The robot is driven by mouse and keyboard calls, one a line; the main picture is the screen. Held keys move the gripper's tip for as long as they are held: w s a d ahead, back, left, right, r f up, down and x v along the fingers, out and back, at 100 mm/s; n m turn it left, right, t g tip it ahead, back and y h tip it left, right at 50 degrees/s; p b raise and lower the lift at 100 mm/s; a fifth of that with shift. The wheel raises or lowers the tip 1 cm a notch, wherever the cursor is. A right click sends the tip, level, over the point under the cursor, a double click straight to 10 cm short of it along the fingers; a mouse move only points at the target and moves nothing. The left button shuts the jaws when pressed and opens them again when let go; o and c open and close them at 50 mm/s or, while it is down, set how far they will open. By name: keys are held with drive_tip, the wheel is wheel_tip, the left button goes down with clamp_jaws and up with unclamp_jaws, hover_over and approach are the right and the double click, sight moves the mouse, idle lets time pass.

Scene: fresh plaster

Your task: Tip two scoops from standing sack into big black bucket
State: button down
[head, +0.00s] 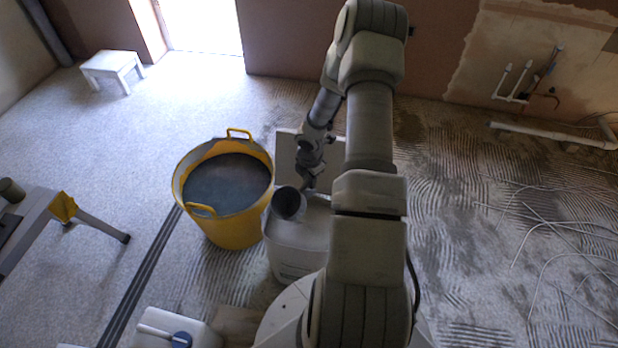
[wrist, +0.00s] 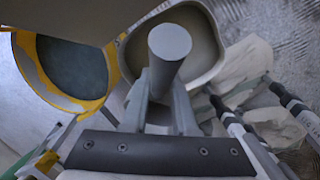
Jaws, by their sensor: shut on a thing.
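My gripper (head: 308,182) is shut on a dark grey scoop (head: 289,203). In the wrist view my gripper (wrist: 165,105) has a grey cylinder (wrist: 170,43), seemingly the scoop's handle, between its fingers. The scoop appears over the left rim of a pale, rounded-square container (head: 297,250); I cannot tell whether it carries anything. The container is open in the wrist view (wrist: 207,50), with pale contents. I cannot make out a black bucket; a big yellow tub (head: 235,232) with dark grey inside stands left of the scoop. Crumpled pale bags (wrist: 245,65), possibly sacks, show in the wrist view.
A beige board (head: 285,150) is behind my gripper. A white stool (head: 112,68) stands at the back left and a grey trestle (head: 35,225) at the left. Loose cables (head: 560,235) lie right.

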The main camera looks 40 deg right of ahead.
wheel_tip(320, 180, down, 20)
drive_tip(key=b, duration=1.7)
drive_tip(key=shift+r+b, duration=0.25)
drive_tip(key=shift+b, duration=0.05)
drive_tip(key=shift+f, duration=0.15)
drive_tip(key=shift+f+b, duration=0.45)
drive_tip(key=shift+b, duration=0.05)
wheel_tip(320, 180, up, 24)
drive_tip(key=p, duration=2.2)
drive_tip(key=shift+f, duration=0.2)
